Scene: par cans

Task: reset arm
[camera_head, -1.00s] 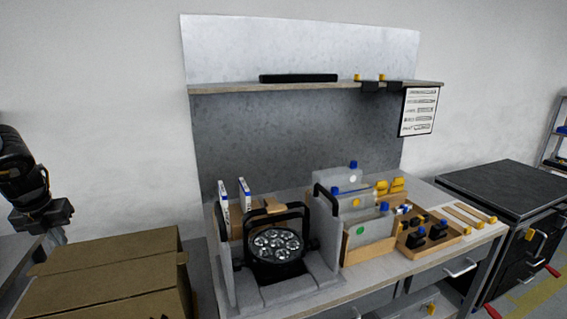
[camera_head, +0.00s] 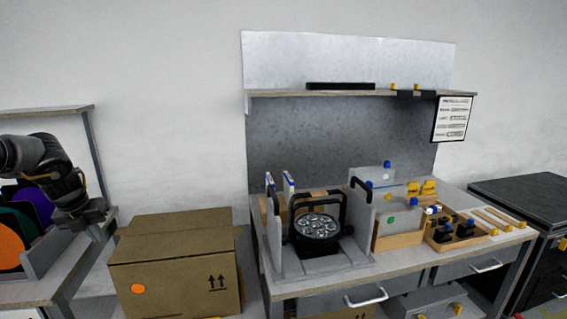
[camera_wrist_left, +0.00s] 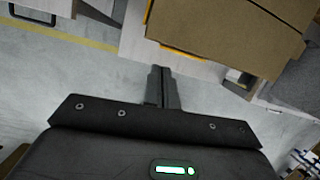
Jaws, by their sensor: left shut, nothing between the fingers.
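My left gripper (camera_head: 98,232) hangs at the left of the head view, pointing down, between the left-hand shelf unit and the cardboard box. In the left wrist view its fingers (camera_wrist_left: 161,80) are together and empty, with floor behind them. The black par can (camera_head: 316,227), with its ring of clear lenses facing up and forward, sits in a grey holder (camera_head: 325,262) on the workbench, well to the right of the gripper. My right gripper is out of view.
A closed cardboard box (camera_head: 178,262) stands left of the workbench and also shows in the left wrist view (camera_wrist_left: 225,35). The left unit (camera_head: 45,287) holds coloured discs. A wooden tray (camera_head: 457,240) with small parts lies on the bench's right side. A dark cabinet (camera_head: 525,205) stands far right.

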